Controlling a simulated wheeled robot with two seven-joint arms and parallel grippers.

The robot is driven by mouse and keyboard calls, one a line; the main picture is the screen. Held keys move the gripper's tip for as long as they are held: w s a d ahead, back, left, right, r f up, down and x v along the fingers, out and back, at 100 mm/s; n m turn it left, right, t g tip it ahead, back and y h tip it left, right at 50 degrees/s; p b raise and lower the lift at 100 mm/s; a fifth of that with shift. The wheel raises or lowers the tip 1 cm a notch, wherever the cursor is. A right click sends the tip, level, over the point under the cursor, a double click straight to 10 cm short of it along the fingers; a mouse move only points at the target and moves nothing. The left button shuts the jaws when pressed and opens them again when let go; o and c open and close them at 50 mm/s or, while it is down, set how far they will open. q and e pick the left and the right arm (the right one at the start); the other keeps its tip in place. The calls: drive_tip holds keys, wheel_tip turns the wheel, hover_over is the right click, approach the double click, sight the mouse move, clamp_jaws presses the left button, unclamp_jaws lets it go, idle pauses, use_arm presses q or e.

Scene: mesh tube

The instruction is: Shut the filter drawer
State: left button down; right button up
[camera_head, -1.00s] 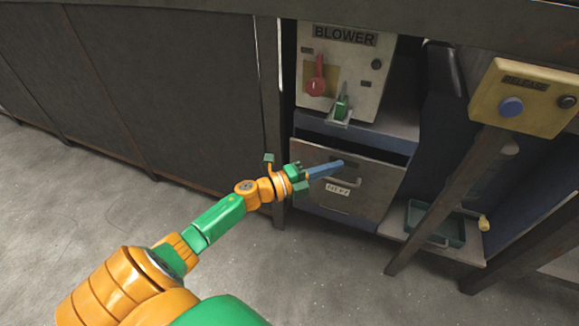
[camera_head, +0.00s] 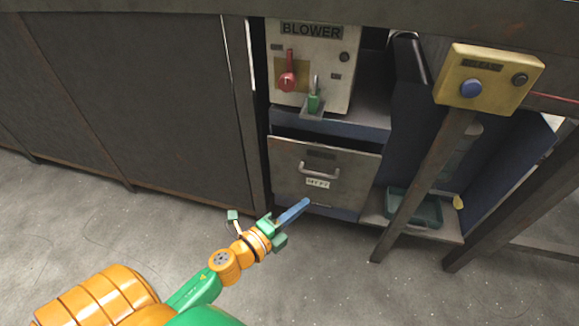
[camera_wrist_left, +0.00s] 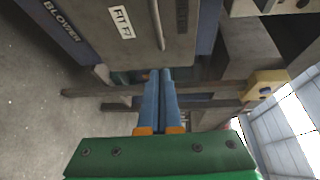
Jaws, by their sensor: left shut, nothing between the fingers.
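The filter drawer (camera_head: 280,165) has a beige front with a grey bar handle (camera_head: 320,172) and a small white label, below the blower panel. A dark gap runs above its top edge; how far it stands out is hard to tell. My left gripper (camera_head: 304,204) is shut and empty, its blue fingers pointing up and right near the drawer's lower edge, below the handle. In the left wrist view the closed fingertips (camera_wrist_left: 161,73) show close by the drawer front (camera_wrist_left: 190,50); contact is unclear. My right gripper is not in view.
The blower panel (camera_head: 335,68) with a red knob and green lever stands above. A yellow release box (camera_head: 490,78) with a blue button sits on a slanted post (camera_head: 430,185) at the right. A green tray (camera_head: 427,212) lies on the low shelf. The floor at left is clear.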

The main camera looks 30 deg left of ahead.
sight(307, 147)
use_arm(q)
wheel_tip(307, 147, up, 5)
drive_tip(key=s+a+n+t+y+b, duration=0.1)
drive_tip(key=s+n+y, duration=0.1)
drive_tip(key=n+y, duration=0.5)
drive_tip(key=shift+m+y, duration=0.4)
drive_tip(key=shift+y, duration=0.5)
drive_tip(key=x, duration=1.3)
drive_tip(key=shift+w+a, duration=0.2)
drive_tip(key=shift+a, duration=0.15)
drive_tip(key=shift+w, duration=0.3)
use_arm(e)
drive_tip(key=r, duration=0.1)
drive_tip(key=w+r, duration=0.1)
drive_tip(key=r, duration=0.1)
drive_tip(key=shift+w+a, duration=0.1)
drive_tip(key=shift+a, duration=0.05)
